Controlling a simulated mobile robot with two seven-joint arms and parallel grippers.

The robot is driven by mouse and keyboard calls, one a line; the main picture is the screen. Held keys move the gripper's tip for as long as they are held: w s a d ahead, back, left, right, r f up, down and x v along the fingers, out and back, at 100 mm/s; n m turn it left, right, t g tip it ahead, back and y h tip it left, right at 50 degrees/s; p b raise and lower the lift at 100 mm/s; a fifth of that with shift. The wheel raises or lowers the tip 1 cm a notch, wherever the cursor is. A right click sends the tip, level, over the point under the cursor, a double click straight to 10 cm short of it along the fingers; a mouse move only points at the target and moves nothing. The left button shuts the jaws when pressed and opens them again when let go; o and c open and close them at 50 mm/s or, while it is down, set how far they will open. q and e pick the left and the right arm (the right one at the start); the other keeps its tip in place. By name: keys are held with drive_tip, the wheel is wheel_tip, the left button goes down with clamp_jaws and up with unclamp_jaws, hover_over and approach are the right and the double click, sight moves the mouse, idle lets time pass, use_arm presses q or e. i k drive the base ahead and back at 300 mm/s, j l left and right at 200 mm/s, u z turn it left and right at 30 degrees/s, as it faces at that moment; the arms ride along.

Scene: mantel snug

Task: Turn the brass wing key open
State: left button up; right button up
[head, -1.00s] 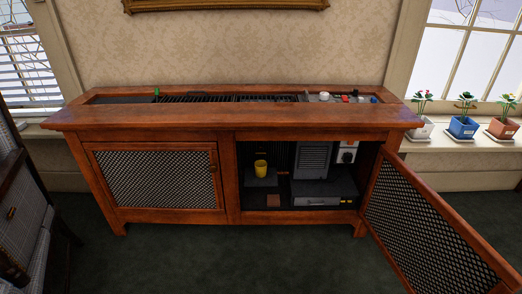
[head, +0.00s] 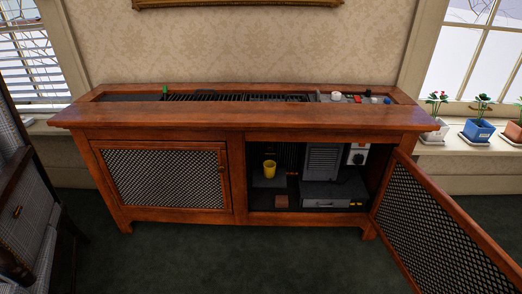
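I cannot make out a brass wing key for certain. The wooden cabinet (head: 240,118) stands against the wall in the head view, with its right mesh door (head: 440,218) swung open and its left mesh door (head: 163,177) shut. Inside the open bay are a grey louvred unit (head: 323,161), a white panel with a dark round knob (head: 357,155), and a low grey box (head: 325,203). Tiny yellow details near the box's right end are too small to identify. Neither of my grippers is in view.
A yellow cup (head: 269,170) and a small brown block (head: 281,202) are in the bay. The cabinet top has a dark grille (head: 235,97), a green piece (head: 165,90) and small knobs (head: 337,96). Potted flowers (head: 478,130) line the right sill. The open door juts over the carpet (head: 230,255).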

sight(270, 152)
drive_tip(key=i+l+u, duration=0.1)
drive_tip(key=i+u, duration=0.25)
drive_tip(key=i+l+u, duration=0.3)
drive_tip(key=i, duration=0.15)
drive_tip(key=i+l+u, duration=0.2)
drive_tip(key=i+u, duration=0.15)
drive_tip(key=i, duration=0.05)
